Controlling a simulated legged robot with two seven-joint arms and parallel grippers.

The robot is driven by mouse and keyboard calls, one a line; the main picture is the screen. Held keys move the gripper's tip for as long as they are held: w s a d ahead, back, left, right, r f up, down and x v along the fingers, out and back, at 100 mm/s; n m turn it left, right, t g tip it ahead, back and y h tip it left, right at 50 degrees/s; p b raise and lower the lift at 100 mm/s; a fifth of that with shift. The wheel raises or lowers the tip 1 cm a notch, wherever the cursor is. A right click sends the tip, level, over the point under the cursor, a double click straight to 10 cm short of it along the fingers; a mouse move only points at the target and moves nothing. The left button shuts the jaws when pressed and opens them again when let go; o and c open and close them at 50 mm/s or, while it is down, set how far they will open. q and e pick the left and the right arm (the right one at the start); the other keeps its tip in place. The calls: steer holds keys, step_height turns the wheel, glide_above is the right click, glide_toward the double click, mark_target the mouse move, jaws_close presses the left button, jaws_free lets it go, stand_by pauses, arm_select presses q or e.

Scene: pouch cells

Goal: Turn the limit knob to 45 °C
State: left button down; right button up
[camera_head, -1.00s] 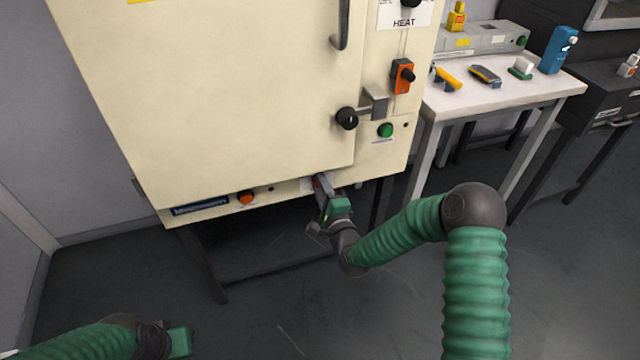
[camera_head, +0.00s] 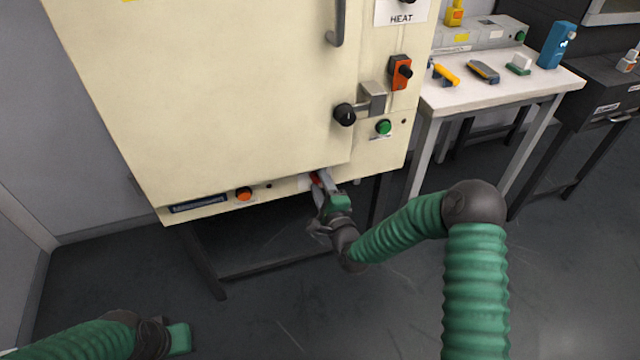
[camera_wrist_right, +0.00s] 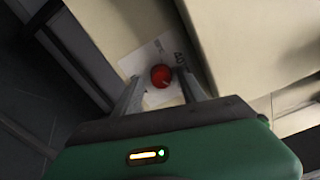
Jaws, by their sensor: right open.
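The limit knob (camera_wrist_right: 161,76) is red and round, on a white label plate (camera_wrist_right: 148,58) on the lower front of the cream oven cabinet. In the head view the red knob (camera_head: 315,178) shows just beyond my right gripper's tips. My right gripper (camera_wrist_right: 160,92) is open, with one finger on each side of the knob in the wrist view. I cannot tell whether either finger touches it. The knob's set value is not readable. My left gripper (camera_head: 179,338) is at the bottom left of the head view, far from the cabinet; its fingers cannot be made out.
The cabinet (camera_head: 230,110) also carries an orange button (camera_head: 244,194), a dark display (camera_head: 198,204), a green button (camera_head: 383,127), a black latch knob (camera_head: 344,115) and an orange switch (camera_head: 401,72). A white bench (camera_head: 470,98) with tools stands right. Floor below is open.

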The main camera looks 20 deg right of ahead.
steer(key=shift+s+a+r, duration=0.1)
steer(key=shift+s, duration=0.15)
steer(key=s+p, duration=0.4)
steer(key=s, duration=1.2)
steer(key=shift+s+d, duration=0.15)
steer(key=shift+d, duration=0.2)
